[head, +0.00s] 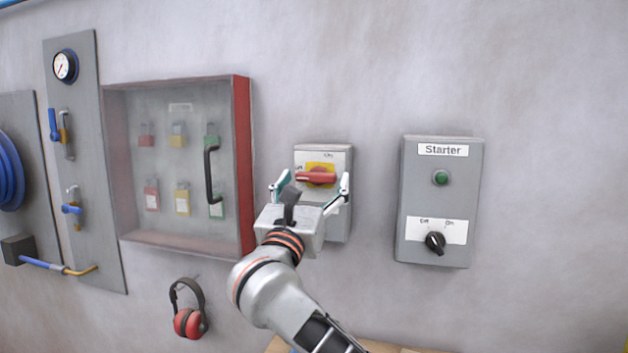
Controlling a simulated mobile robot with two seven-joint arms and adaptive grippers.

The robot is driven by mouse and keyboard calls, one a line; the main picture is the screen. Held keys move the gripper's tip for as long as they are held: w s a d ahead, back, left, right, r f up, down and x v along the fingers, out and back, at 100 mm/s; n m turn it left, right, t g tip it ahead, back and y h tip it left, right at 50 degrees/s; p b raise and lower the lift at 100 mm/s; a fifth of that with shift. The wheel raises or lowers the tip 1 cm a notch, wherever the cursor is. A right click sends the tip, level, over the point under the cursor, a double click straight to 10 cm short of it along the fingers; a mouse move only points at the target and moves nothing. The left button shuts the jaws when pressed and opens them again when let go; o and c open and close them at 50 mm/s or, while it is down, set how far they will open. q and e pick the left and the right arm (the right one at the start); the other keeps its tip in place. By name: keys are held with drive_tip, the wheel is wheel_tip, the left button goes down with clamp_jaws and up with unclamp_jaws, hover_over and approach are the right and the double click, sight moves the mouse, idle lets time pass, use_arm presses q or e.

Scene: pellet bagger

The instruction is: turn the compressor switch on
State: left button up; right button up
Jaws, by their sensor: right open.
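A grey switch box (338,228) on the wall carries a red rotary handle (316,177) on a yellow plate. The handle lies roughly horizontal, its long end towards the partly hidden label at the left; an "ON" label is above. My right gripper (314,184) is open in front of this box, its two fingers on either side of the red handle. I cannot tell whether they touch it. The gripper body hides the box's lower left. No label naming the compressor is readable. My left gripper is not in view.
Right of it is a "Starter" box (412,195) with a green button (440,178) and a black Off/On knob (435,242). At left is a red-framed padlock cabinet (243,170); red ear defenders (188,322) hang below. Further left is a gauge-and-valve panel (88,215). The wall at right is bare.

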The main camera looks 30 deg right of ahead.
drive_tip(key=shift+w+d, duration=0.1)
drive_tip(key=c, duration=1.1)
